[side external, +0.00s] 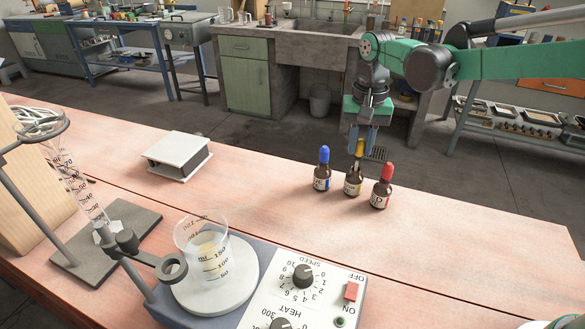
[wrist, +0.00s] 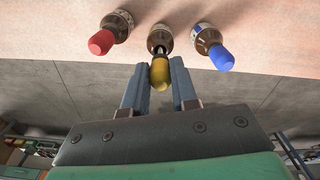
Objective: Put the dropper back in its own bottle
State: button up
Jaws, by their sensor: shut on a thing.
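My gripper (side external: 362,138) is shut on the yellow-bulbed dropper (side external: 359,148). In the wrist view the yellow bulb (wrist: 160,74) sits between the two blue fingers. The open brown bottle (side external: 353,184) stands upright directly below, in the middle of three bottles; its neck also shows in the wrist view (wrist: 160,38). The bulb is a little above the neck, with a short gap between them. The dropper's lower part lines up with the bottle mouth; I cannot tell how far the tip is inside.
A blue-capped bottle (side external: 322,170) stands close on the left and a red-capped bottle (side external: 382,187) close on the right.

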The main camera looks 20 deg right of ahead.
aim_at(361, 141)
jog(key=shift+f, duration=0.1)
jog(key=shift+f, duration=1)
jog(key=o, duration=1.1)
jog(key=shift+o, duration=0.2)
jog(key=shift+r, duration=0.1)
jog(key=shift+r, duration=3.4)
